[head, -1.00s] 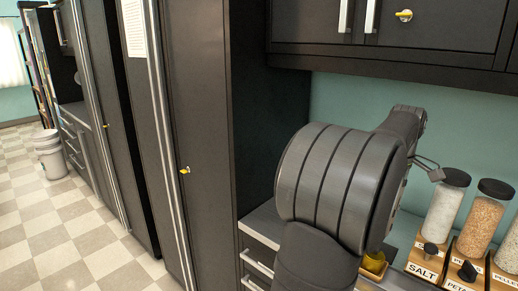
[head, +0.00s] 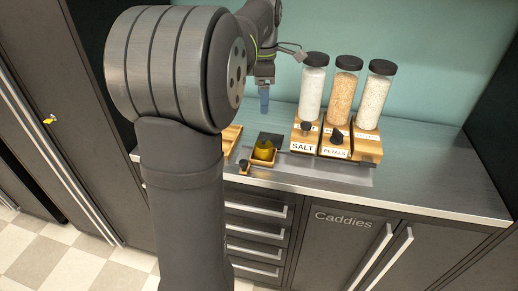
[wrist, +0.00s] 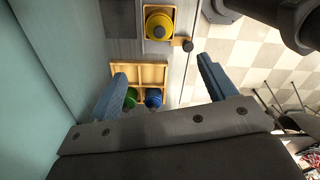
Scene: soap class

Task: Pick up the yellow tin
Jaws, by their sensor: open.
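The yellow tin (head: 264,150) sits in a small wooden holder (head: 262,162) near the front edge of the counter. In the wrist view the yellow tin (wrist: 159,25) shows from above at the top, inside its square holder (wrist: 146,37). My gripper (head: 264,106) is above the counter, behind and higher than the tin. In the wrist view my gripper (wrist: 162,82) has its two blue fingers spread wide apart with nothing held. The tin lies beyond the fingertips.
Tall jars (head: 345,92) on wooden stands are right of the yellow tin. The counter (head: 430,165) is clear at far right.

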